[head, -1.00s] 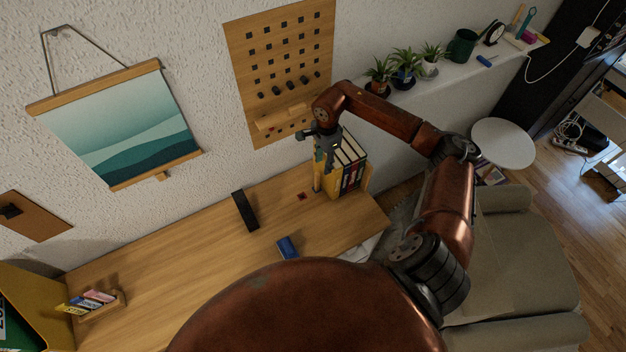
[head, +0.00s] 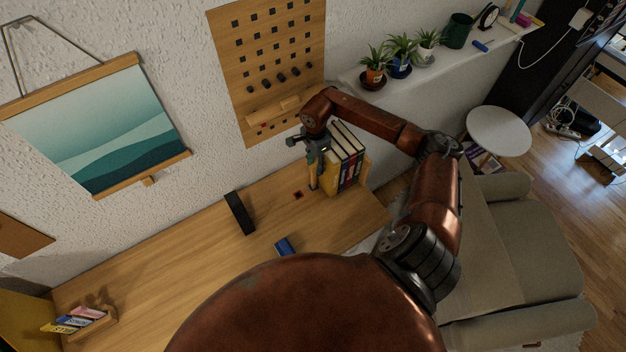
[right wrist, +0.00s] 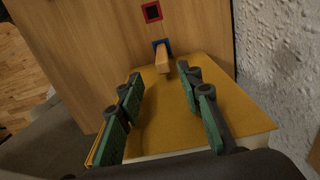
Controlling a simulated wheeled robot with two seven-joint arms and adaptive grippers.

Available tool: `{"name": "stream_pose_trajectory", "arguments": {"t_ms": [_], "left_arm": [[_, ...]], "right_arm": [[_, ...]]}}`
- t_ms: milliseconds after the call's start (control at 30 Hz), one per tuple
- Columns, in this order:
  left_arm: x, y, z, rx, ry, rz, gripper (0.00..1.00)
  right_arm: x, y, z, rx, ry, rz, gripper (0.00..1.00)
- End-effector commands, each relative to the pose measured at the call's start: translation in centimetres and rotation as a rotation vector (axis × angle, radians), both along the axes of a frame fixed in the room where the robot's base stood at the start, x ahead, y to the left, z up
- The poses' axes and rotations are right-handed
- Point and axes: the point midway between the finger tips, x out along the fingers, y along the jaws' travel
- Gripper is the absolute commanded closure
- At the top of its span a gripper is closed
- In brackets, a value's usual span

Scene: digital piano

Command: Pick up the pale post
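The pale post (right wrist: 162,58) is a light wooden bar standing on a blue square on the desk, in the right wrist view. In the head view the post (head: 313,183) shows partly below my right gripper (head: 315,157), beside the books. My right gripper (right wrist: 163,82) is open, with its green and black fingers spread to the left and right. The post lies ahead of the gap between the fingertips, and nothing is held. My left gripper is not in view.
A yellow book (right wrist: 165,125) lies close beside the fingers, at the end of the row of books (head: 347,160). A red square (head: 298,195), a black block (head: 239,212) and a blue object (head: 285,246) are on the desk (head: 190,240). The pegboard (head: 265,60) hangs behind.

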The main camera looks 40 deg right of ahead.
Motion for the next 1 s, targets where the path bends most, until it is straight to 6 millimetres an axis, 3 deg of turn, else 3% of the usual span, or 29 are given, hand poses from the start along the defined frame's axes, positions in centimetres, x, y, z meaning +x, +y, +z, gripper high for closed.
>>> {"name": "stream_pose_trajectory", "arguments": {"t_ms": [133, 300, 567, 1000], "left_arm": [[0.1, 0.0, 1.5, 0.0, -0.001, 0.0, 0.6], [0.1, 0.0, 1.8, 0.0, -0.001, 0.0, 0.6], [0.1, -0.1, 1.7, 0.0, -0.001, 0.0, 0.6], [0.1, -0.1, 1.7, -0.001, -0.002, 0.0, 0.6]], "right_arm": [[0.4, 0.4, -2.0, 0.004, 0.004, -0.001, 0.67], [0.6, 0.3, -3.9, 0.001, 0.0, 0.002, 0.67], [0.6, 0.4, -4.3, 0.0, 0.0, 0.004, 0.67], [0.7, 0.4, -4.3, 0.0, 0.0, 0.004, 0.96]]}}
